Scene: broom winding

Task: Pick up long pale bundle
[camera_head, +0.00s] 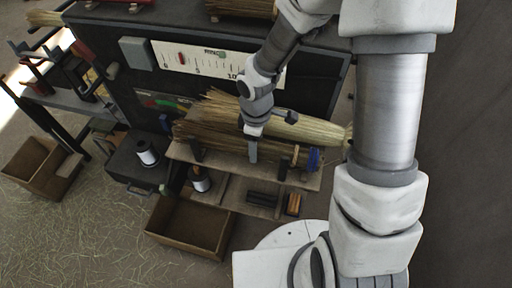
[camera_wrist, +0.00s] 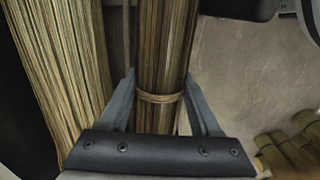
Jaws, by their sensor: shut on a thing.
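My gripper (camera_head: 253,152) is at the rack shelf, pointing down onto the bundles. In the wrist view my gripper (camera_wrist: 160,76) has one finger on each side of a brown straw bundle (camera_wrist: 163,40), which has a thin tie around it, and is shut on it. A paler, thicker long bundle (camera_wrist: 62,55) lies beside it on the left, outside the fingers. In the head view the pale bundle (camera_head: 308,130) lies behind the gripper, and browner straw (camera_head: 212,136) lies in front of it. I cannot tell whether the held bundle is clear of the shelf.
The wooden shelf (camera_head: 230,170) has dark upright posts. Below it are a spool (camera_head: 200,180) and an open box (camera_head: 190,228). A dark panel with a white scale board (camera_head: 190,60) stands behind. Several short bundles (camera_wrist: 285,152) lie at lower right in the wrist view.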

